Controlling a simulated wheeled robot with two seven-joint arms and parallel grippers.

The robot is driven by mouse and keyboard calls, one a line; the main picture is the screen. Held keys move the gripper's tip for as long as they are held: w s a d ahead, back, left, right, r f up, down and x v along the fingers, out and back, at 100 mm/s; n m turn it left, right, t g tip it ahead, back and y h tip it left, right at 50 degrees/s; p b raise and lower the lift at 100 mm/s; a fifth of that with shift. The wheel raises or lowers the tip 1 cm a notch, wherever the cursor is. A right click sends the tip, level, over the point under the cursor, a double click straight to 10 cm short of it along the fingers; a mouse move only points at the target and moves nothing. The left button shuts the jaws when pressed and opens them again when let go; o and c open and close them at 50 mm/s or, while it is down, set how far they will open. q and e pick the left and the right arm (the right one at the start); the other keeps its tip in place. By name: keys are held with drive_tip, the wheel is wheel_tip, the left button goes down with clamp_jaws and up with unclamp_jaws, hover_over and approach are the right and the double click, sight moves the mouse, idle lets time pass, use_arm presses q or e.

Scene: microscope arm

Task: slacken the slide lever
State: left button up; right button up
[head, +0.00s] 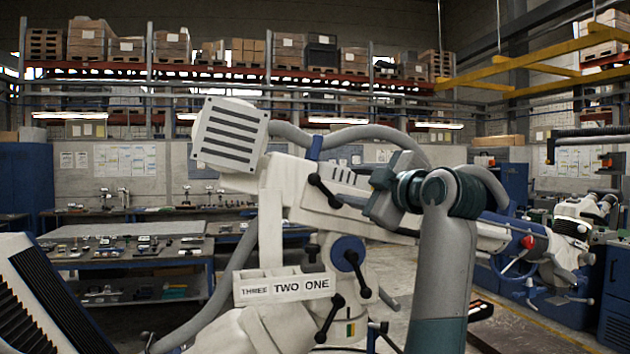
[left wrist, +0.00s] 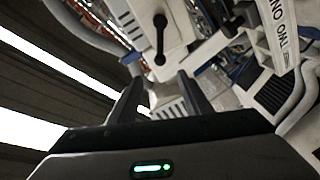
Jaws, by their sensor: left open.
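The white microscope arm (head: 300,200) fills the middle of the head view. A black lever with ball ends (head: 325,190) sits on its upper housing. A second black lever (head: 356,272) is on a blue disc lower down, and a third (head: 330,318) is below that. I cannot tell for sure which is the slide lever. My left gripper (head: 376,206) is just right of the upper lever. In the left wrist view its fingers (left wrist: 158,92) are open and empty, with a black ball-ended lever (left wrist: 160,40) beyond them, apart from the tips. My right gripper is not in view.
A label plate reading "THREE TWO ONE" (head: 285,288) juts from the microscope stand. A grey hose (head: 340,136) loops behind the arm, and a vented white head (head: 230,133) is at upper left. Workbenches (head: 130,250) stand behind, with open floor between.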

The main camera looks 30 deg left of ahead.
sight(318, 179)
use_arm(q)
drive_tip(key=shift+a, duration=0.1)
drive_tip(key=p+x, duration=0.8)
drive_tip(key=x, duration=0.8)
drive_tip(key=shift+r, duration=0.1)
drive_tip(key=shift+w+a+p, duration=0.35)
drive_tip(key=shift+a+p, duration=0.1)
drive_tip(key=shift+a, duration=0.05)
clamp_jaws()
